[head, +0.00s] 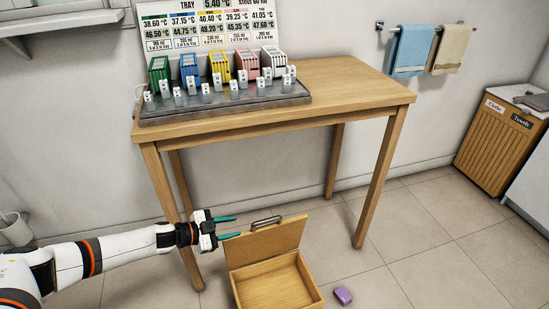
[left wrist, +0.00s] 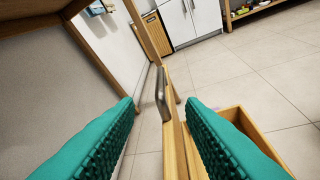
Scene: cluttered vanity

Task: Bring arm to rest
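My left gripper (head: 228,228) reaches in from the left in the head view, beside the raised lid of a wooden box. Its teal fingers are apart with nothing held between them; they also show spread in the left wrist view (left wrist: 160,125). The wooden box (head: 278,284) stands open and empty on the floor, its lid (head: 265,243) upright with a metal handle (head: 266,222) on the top edge. The handle also shows beyond and between the fingers in the left wrist view (left wrist: 161,92). My right gripper is in neither view.
A wooden table (head: 350,90) stands behind the box, carrying a grey tray (head: 225,110) with coloured holders and small white pieces. A purple block (head: 343,295) lies on the floor right of the box. A wooden hamper (head: 500,140) stands far right. The tiled floor at right is clear.

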